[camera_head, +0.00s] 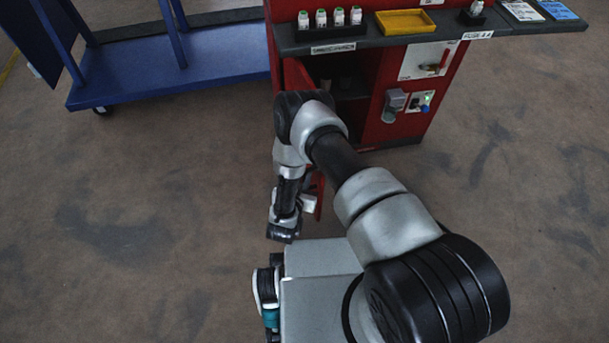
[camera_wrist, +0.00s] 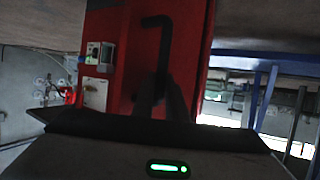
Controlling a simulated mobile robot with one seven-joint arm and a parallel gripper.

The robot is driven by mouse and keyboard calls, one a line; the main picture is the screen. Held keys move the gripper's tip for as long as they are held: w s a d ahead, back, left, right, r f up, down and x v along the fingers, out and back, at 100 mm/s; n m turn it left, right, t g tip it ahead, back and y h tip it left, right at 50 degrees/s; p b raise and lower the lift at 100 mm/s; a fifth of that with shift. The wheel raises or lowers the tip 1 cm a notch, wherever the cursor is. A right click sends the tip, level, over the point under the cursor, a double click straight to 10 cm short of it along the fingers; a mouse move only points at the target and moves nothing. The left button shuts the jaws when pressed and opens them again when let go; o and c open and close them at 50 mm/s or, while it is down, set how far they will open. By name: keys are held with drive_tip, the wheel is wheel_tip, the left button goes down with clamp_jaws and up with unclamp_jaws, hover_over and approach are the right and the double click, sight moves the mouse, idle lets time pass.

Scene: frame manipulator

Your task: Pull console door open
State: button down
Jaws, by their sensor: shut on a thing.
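The red console (camera_head: 372,125) stands at the top centre of the head view. Its red door (camera_head: 319,196) is swung out toward me, and the dark inside of the cabinet (camera_head: 350,84) shows. My arm hides much of the door. In the wrist view the door (camera_wrist: 189,55) fills the middle, with a black bent handle (camera_wrist: 157,32) on it. My gripper (camera_wrist: 160,88) is shut on the handle's lower part; the dark fingers blend with it. In the head view my gripper (camera_head: 308,202) is beside the door, its grip hidden.
A grey shelf (camera_head: 420,39) on the console holds a row of small bottles (camera_head: 330,18) and a yellow tray (camera_head: 405,21). A blue cart (camera_head: 170,85) stands left of the console. The floor (camera_head: 130,200) to the left and right is clear.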

drive_tip(key=shift+a, duration=0.5)
drive_tip(key=c, duration=1.8)
unclamp_jaws()
drive_tip(key=shift+o, duration=0.2)
drive_tip(key=shift+s+r, duration=0.1)
